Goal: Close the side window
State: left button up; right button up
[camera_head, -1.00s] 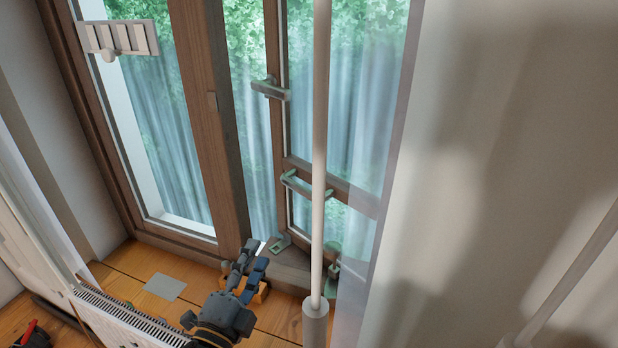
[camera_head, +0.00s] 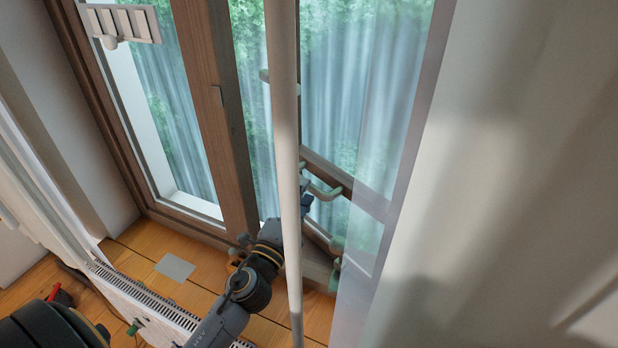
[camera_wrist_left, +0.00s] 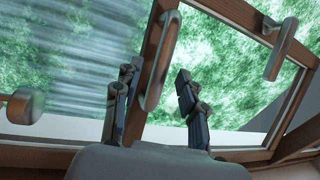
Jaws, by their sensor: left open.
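The side window (camera_head: 372,200) is a brown wooden sash with glass, standing ajar at the right of the frame. A pale green bar handle (camera_head: 325,191) sits on its lower crossbar. My left gripper (camera_head: 305,204) reaches up to this handle, partly hidden by a pole in the head view. In the left wrist view, my left gripper (camera_wrist_left: 156,78) is open, with a long handle (camera_wrist_left: 160,60) showing between its two fingers. I cannot tell whether they touch it. The sash's wooden frame (camera_wrist_left: 238,28) shows behind. My right gripper is not in view.
A pale vertical pole (camera_head: 284,130) stands in front of the window. A sheer curtain (camera_head: 362,270) hangs at the right. A white radiator (camera_head: 150,310) lies below, beside a wooden sill (camera_head: 135,245) with a grey plate (camera_head: 175,267). A fixed pane stands at left.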

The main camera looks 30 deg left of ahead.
pick_arm(q)
jog(key=shift+w+r, duration=0.2)
jog(key=shift+w, duration=0.35)
jog(key=shift+w+r, duration=0.15)
jog(key=shift+w, duration=0.4)
jog(key=shift+w+p, duration=0.3)
jog(key=shift+w, duration=0.2)
grip_shut()
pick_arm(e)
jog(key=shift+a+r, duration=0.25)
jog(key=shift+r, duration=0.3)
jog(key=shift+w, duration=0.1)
